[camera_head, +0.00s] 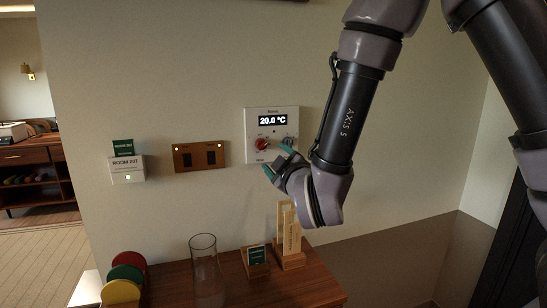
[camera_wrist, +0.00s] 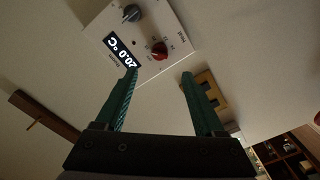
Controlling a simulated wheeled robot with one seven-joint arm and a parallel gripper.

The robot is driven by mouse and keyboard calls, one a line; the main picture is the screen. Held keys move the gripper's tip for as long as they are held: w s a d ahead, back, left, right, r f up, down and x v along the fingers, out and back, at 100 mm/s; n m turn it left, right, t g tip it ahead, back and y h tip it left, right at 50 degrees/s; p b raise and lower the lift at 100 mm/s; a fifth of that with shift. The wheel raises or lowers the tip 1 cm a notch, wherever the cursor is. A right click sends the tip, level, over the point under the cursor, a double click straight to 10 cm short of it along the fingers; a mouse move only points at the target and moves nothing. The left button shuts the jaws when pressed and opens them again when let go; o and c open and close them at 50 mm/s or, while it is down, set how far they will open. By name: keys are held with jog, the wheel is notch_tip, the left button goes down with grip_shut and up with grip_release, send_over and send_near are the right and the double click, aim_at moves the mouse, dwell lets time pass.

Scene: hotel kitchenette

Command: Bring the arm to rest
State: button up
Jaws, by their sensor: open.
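My gripper (camera_head: 277,163) is in front of the wall, just below and close to the white thermostat panel (camera_head: 252,151). In the wrist view my gripper (camera_wrist: 158,82) shows two green fingers spread apart with nothing between them. The thermostat panel (camera_wrist: 174,45) is beyond the fingertips, with a display reading 20.0 °C, a red knob (camera_wrist: 159,50) and a dark knob (camera_wrist: 132,13). In the head view the red knob (camera_head: 262,144) is left of the fingers, and the dark knob is partly hard to make out behind them. My arm reaches down from the upper right.
Below, a wooden counter (camera_head: 232,285) carries a clear glass cylinder (camera_head: 205,265), a small green sign (camera_head: 256,256), a wooden holder (camera_head: 290,258) and coloured discs (camera_head: 122,291). Wall right of the panel is bare.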

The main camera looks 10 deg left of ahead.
jog(key=w+d+r+m+g+h, duration=0.1)
jog(key=w+d+r+m, duration=0.25)
jog(key=d, duration=0.35)
jog(key=w+d+r+m+g+h, duration=0.1)
jog(key=w+d+r+m+h, duration=0.1)
jog(key=d+r+m, duration=0.3)
jog(key=w+d+r+m+g+h, duration=0.1)
jog(key=w+d+m, duration=0.2)
jog(key=d, duration=0.5)
jog(key=s+d+r+m+g+h, duration=0.1)
jog(key=s+d+m, duration=0.3)
jog(key=s+d, duration=0.5)
jog(key=s+d+r+m+g+h, duration=0.2)
jog(key=s+d+m+g, duration=0.2)
jog(key=s+d, duration=0.5)
jog(key=shift+d+r+m+h, duration=0.3)
jog(key=shift+d+m, duration=0.25)
jog(key=shift+d, duration=0.5)
